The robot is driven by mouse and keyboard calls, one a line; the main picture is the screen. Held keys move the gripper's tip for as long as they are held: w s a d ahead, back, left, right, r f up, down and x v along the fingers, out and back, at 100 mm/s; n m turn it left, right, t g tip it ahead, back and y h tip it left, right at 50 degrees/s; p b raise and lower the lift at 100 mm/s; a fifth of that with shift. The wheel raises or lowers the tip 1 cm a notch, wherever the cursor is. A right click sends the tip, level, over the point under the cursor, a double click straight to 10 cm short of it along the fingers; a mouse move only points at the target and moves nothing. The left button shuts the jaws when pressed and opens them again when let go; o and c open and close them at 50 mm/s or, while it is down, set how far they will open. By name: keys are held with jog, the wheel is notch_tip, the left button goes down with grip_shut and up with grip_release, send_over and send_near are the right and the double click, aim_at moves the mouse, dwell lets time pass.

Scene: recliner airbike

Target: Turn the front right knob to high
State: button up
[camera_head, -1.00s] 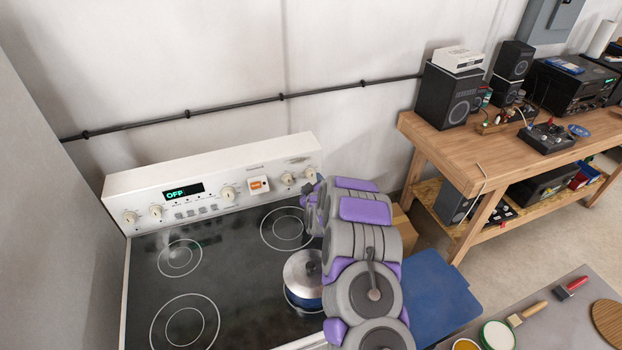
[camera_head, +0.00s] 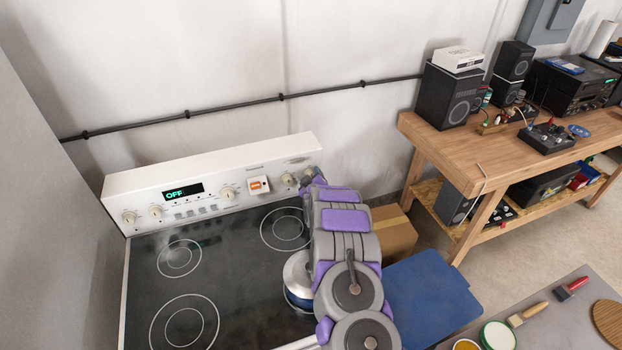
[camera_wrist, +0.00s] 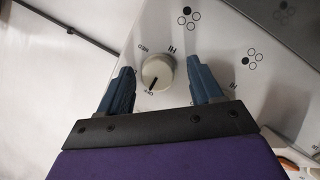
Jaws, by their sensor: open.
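In the wrist view a round cream knob (camera_wrist: 157,72) sits between the two blue fingers of my gripper (camera_wrist: 160,88). The fingers are open, one on each side, with a visible gap to the knob. Its dark pointer line is at the OFF mark; HI and MED are printed around it. In the head view my gripper is at the right end of the white stove panel (camera_head: 215,182), largely hidden by my arm. One right-side knob (camera_head: 288,180) shows just left of it. The rightmost knob is mostly covered there.
A lidded pot (camera_head: 298,272) stands on the black cooktop (camera_head: 215,262), partly behind my arm. The panel display (camera_head: 184,192) reads OFF. A cardboard box (camera_head: 393,230) and a blue surface (camera_head: 432,298) are right of my arm. A wooden workbench (camera_head: 470,165) stands farther right.

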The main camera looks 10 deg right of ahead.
jog(key=c, duration=1.1)
jog(key=shift+o, duration=0.2)
